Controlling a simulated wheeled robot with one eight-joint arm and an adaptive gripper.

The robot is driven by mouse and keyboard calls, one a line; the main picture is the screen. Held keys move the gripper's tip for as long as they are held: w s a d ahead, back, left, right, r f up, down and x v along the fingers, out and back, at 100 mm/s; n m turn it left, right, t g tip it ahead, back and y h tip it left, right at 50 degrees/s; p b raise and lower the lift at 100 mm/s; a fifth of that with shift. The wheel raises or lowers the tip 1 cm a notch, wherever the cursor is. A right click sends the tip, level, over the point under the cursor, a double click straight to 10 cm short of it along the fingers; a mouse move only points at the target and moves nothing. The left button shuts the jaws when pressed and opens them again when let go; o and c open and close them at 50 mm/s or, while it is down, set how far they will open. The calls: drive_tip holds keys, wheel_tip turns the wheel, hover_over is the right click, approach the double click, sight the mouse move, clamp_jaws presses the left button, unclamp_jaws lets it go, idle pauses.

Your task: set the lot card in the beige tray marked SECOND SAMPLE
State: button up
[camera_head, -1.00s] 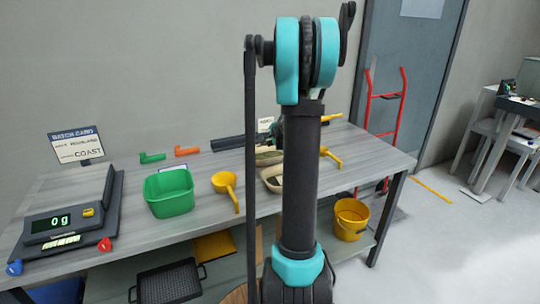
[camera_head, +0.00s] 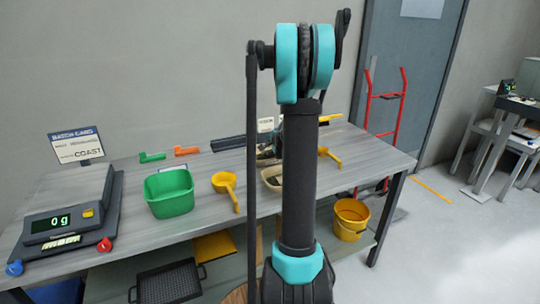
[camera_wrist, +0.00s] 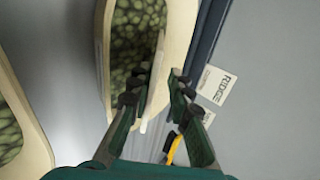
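In the wrist view, a beige tray (camera_wrist: 178,35) of green beans lies below my gripper (camera_wrist: 162,72). A second beige tray (camera_wrist: 40,158) of beans is at the lower left. My gripper's two fingers stand apart over the first tray's rim. A thin pale strip shows between them; I cannot tell whether it is rim or a card edge. A white card reading RIDGE (camera_wrist: 218,85) is right of the fingers. I cannot tell which thing is the lot card, and no SECOND SAMPLE marking is readable. In the head view, my arm column partly hides the beige tray (camera_head: 265,184).
A scale (camera_head: 60,225), a green bin (camera_head: 170,192) and a yellow scoop (camera_head: 225,183) stand on the left of the grey bench. A batch card sign (camera_head: 76,145) stands behind the scale. A yellow bucket (camera_head: 350,218) is below the bench's right end.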

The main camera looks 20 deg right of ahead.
drive_tip(key=v, duration=0.8)
idle(0.4)
wheel_tip(320, 180, up, 8)
drive_tip(key=s, duration=0.2)
drive_tip(key=shift+s, duration=0.2)
